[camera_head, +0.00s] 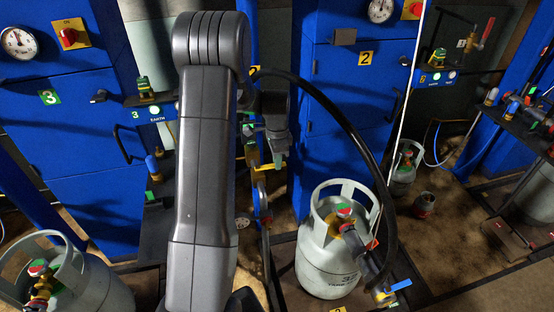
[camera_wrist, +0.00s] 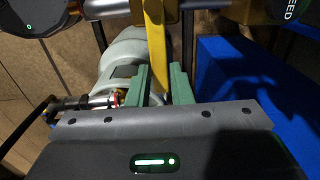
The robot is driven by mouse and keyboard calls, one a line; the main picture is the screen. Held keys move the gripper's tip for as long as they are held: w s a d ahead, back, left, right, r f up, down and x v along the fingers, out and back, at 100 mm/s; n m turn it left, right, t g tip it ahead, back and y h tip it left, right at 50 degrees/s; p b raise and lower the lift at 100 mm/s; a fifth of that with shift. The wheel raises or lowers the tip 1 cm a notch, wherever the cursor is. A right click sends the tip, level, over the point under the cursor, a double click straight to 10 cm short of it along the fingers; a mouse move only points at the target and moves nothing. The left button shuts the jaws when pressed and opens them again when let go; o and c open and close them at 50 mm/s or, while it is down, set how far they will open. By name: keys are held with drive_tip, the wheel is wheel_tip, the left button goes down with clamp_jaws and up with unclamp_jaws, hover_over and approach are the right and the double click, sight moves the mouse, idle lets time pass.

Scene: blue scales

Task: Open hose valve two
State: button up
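My gripper (camera_wrist: 162,75) has two green fingers, with a long yellow lever (camera_wrist: 155,40) between them in the wrist view. The lever nearly fills the narrow gap; whether the fingers press on it is unclear. A black hose (camera_head: 345,120) arches from there down to the right. A valve with a blue handle (camera_head: 398,286) is at the lower right, beside a grey gas cylinder (camera_head: 325,270).
Another grey cylinder (camera_head: 105,290) stands at the lower left. Blue cabinets (camera_head: 60,125) line the back, one marked 3. A smaller cylinder (camera_head: 403,170) stands further back at the right. In the wrist view, a pale cylinder (camera_wrist: 122,50) and a blue panel (camera_wrist: 235,75) flank the lever.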

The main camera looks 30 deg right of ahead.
clamp_jaws()
